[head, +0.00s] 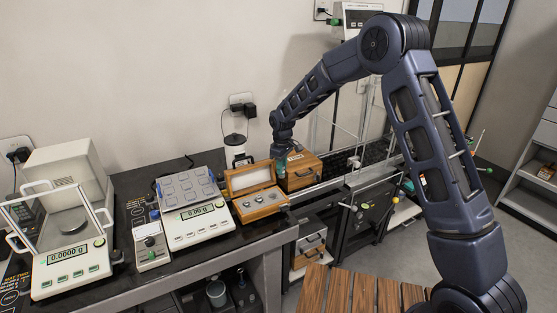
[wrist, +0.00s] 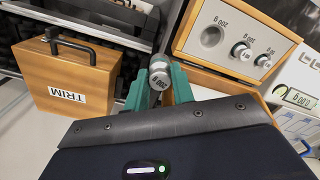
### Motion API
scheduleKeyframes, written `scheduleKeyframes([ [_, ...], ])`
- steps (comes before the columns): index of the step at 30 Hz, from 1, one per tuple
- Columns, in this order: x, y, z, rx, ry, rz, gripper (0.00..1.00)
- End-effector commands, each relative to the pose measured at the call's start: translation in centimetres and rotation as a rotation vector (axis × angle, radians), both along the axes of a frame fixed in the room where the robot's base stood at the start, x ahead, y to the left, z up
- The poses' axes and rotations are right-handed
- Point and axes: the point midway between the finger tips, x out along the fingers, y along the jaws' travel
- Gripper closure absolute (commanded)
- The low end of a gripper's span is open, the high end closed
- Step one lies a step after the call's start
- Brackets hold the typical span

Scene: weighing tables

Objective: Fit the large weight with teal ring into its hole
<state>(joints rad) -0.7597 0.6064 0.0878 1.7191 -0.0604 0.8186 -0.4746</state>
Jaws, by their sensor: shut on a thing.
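My gripper (wrist: 160,88) has teal fingers shut on a silver knobbed weight (wrist: 159,76), whose top label seems to read 200 g. A teal ring cannot be told apart from the fingers. The open wooden weight box (wrist: 190,52) lies to the right of the held weight in the wrist view.
A closed wooden TRIM case (wrist: 72,80) with a black handle stands beside the weight box. The balance (head: 198,218) stands left of the box, with a glass-doored balance (head: 65,250) farther left.

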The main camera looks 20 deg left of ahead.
Motion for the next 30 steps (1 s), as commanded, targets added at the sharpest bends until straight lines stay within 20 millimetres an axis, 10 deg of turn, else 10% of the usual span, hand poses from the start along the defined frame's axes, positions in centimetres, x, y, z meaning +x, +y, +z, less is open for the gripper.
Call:
scheduleKeyframes([
  [12, -8.1, 1.4, 2.3, -0.002, -0.007, 0.362, 1.00],
  [30, -8.5, 1.4, -0.4, -0.003, -0.006, 0.380, 1.00],
])
